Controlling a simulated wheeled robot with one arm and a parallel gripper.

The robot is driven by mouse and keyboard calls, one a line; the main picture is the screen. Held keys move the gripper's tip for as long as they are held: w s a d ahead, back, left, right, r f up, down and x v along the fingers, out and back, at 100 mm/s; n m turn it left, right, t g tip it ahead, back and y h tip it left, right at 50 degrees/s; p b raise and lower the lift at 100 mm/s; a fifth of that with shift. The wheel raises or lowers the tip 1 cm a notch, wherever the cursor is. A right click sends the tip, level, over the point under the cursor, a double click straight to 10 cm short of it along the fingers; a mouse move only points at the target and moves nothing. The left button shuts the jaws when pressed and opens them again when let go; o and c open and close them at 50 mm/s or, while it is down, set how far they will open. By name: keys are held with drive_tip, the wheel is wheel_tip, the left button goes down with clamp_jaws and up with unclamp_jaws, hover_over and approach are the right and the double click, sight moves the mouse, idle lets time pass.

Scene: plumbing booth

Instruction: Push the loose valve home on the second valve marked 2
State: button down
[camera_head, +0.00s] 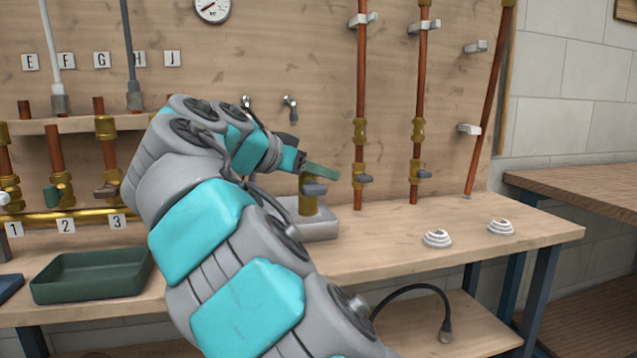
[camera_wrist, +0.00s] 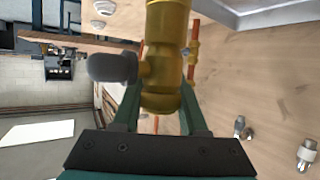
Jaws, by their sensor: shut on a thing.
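The loose valve (camera_head: 308,204) is a brass body with a dark grey knob, seen over a grey block (camera_head: 318,226) on the bench. Whether it touches the block is hard to tell. My gripper (camera_head: 320,172) is at its top, shut on it. In the wrist view the valve (camera_wrist: 163,60) stands between the green fingers of my gripper (camera_wrist: 160,105), its grey knob (camera_wrist: 112,67) pointing left. The second valve (camera_head: 52,195), with a green handle, is on the pipe above the label 2 (camera_head: 66,225), far left of my gripper.
Valves 1 and 3 flank valve 2 along a brass manifold (camera_head: 80,215). A green tray (camera_head: 92,276) sits on the bench below them. Copper pipes (camera_head: 360,100) rise right of my gripper. Two white stepped discs (camera_head: 437,239) lie on the right bench, with clear wood around them.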

wheel_tip(320, 180, up, 5)
drive_tip(key=p, duration=0.3)
drive_tip(key=shift+p, duration=0.35)
drive_tip(key=shift+f, duration=0.1)
